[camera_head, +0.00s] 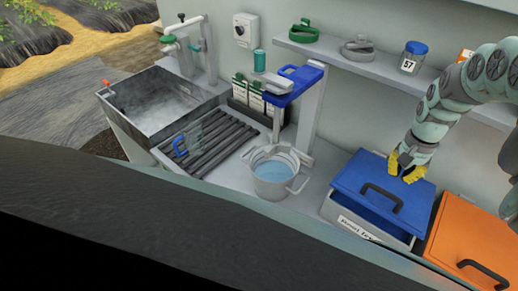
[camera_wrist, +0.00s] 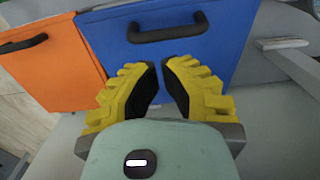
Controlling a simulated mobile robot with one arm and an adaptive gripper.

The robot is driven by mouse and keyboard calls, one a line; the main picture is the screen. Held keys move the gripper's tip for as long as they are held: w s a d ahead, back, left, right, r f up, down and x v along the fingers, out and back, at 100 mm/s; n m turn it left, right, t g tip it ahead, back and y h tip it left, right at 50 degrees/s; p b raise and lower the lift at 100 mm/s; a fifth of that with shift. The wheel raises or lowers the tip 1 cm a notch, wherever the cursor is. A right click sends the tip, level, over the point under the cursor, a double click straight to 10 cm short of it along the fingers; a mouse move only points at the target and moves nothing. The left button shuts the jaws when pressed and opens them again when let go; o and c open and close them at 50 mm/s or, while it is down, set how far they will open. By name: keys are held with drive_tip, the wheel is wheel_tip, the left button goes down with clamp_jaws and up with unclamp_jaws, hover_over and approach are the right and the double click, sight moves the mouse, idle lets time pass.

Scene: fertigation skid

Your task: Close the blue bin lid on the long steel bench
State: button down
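The blue bin lid (camera_head: 365,181) lies over a pale grey bin (camera_head: 350,219) at the right end of the bench. It has a dark arched handle. A darker blue wedge shows between the lid's front edge and the bin, so the lid looks slightly raised at the front. My gripper (camera_head: 407,176), with yellow fingers, is over the lid's far right part, behind the handle; contact cannot be told. In the wrist view my gripper (camera_wrist: 162,66) has a narrow gap between its fingers and holds nothing. The blue lid (camera_wrist: 228,38) and its handle lie just beyond the fingertips there.
An orange lid (camera_head: 475,235) with a dark handle is close on the right, also in the wrist view (camera_wrist: 60,75). A metal pot of water (camera_head: 272,182) and a blue-topped stand (camera_head: 300,80) are left. A wall shelf (camera_head: 385,70) holds a jar. The sink (camera_head: 160,105) is far left.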

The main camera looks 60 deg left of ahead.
approach(381, 206)
drive_tip(key=shift+w+a+f+p, duration=0.25)
drive_tip(key=shift+w+f, duration=0.15)
drive_tip(key=shift+f, duration=0.15)
drive_tip(key=shift+w+a+f+p, duration=0.15)
drive_tip(key=shift+w+f+p, duration=0.05)
drive_tip(key=shift+w+f, duration=0.3)
drive_tip(key=shift+d+f, duration=0.15)
drive_tip(key=shift+f, duration=0.4)
drive_tip(key=f+b, duration=0.1)
drive_tip(key=f, duration=0.1)
drive_tip(key=s+f+b, duration=0.1)
drive_tip(key=f, duration=0.1)
drive_tip(key=s+f+b, duration=0.1)
drive_tip(key=f, duration=0.1)
drive_tip(key=shift+s+d+f, duration=0.2)
drive_tip(key=shift+s+d, duration=0.05)
drive_tip(key=shift+d, duration=0.1)
drive_tip(key=shift+w+r, duration=0.1)
